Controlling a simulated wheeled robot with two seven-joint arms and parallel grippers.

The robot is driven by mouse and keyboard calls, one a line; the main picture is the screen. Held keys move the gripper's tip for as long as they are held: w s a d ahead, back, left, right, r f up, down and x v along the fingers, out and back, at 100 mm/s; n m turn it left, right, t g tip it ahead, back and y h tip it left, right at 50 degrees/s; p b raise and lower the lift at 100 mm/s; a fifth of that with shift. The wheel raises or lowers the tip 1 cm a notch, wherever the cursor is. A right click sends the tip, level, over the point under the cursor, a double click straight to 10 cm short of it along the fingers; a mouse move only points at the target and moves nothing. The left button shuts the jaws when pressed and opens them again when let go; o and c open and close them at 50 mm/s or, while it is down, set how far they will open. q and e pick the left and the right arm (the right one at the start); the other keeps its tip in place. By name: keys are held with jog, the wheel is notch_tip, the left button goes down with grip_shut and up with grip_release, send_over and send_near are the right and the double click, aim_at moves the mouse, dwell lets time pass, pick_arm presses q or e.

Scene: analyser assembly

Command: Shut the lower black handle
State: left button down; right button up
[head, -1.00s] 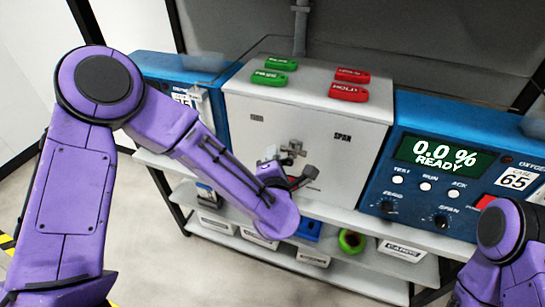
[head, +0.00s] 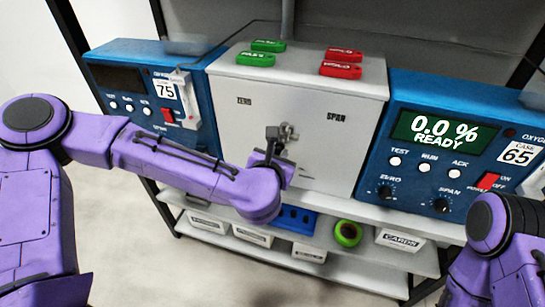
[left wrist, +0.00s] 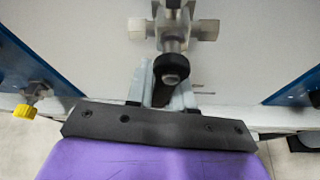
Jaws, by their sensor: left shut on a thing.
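The lower black handle (left wrist: 171,68) shows end-on in the left wrist view, below a metal valve fitting (left wrist: 176,30) on the pale panel. My left gripper (left wrist: 166,88) is shut on it, one grey finger on each side. In the head view my left gripper (head: 272,160) is at the valve fitting (head: 288,132) on the front of the grey box (head: 275,165). My left wrist hides most of the handle there. My right arm shows at the lower right of the head view, but its gripper is out of view.
Blue analysers stand left (head: 150,90) and right (head: 450,130) of the box; the right one reads 0.0 % READY. Green tags (head: 256,59) and red tags (head: 341,70) lie on the box. A shelf below holds white bins (head: 400,241) and a green roll (head: 348,233).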

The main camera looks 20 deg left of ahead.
pick_arm(q)
jog(key=shift+d+f+n+h+b, duration=0.15)
jog(key=shift+d+n+h+b, duration=0.35)
jog(key=shift+n+b, duration=0.2)
jog(key=c, duration=1.1)
grip_release()
jog(key=shift+s, duration=0.1)
